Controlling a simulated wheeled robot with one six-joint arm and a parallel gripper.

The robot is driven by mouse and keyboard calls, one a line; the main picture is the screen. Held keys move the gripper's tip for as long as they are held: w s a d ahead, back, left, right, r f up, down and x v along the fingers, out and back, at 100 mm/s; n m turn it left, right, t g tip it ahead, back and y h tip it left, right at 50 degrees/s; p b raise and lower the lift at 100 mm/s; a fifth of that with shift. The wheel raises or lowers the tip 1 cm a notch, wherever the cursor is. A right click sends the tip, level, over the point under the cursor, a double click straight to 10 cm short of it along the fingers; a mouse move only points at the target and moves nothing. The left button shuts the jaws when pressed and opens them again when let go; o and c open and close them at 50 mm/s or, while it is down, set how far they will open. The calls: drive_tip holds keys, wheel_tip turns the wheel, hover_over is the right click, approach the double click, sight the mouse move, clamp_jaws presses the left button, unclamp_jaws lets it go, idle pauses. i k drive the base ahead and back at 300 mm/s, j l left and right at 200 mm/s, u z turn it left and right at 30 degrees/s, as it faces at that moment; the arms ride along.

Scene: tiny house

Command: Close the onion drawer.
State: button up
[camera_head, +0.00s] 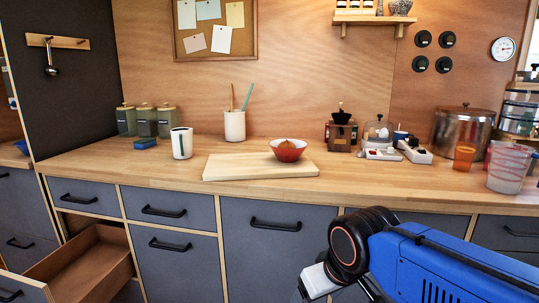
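An open drawer (93,262) with brown wooden walls juts out of the grey cabinet at the lower left. Its grey front with a black handle (12,294) is cut off by the picture's lower left corner. The part of its inside that shows looks empty, and no onion shows there; the rest is hidden. My blue arm, with a black joint and a pale link, reaches in from the lower right, well apart from the drawer. My gripper's fingers are not in view.
Shut grey drawers and doors with black handles (168,246) line the front. On the wooden counter (95,160) stand a cutting board (235,170), a red bowl (288,150), a white mug (181,143), canisters (145,121) and a pot (463,132).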

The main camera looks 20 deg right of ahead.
sight(93, 266)
drive_tip(key=u, duration=1.25)
drive_tip(key=i+j, duration=0.15)
drive_tip(key=i, duration=0.3)
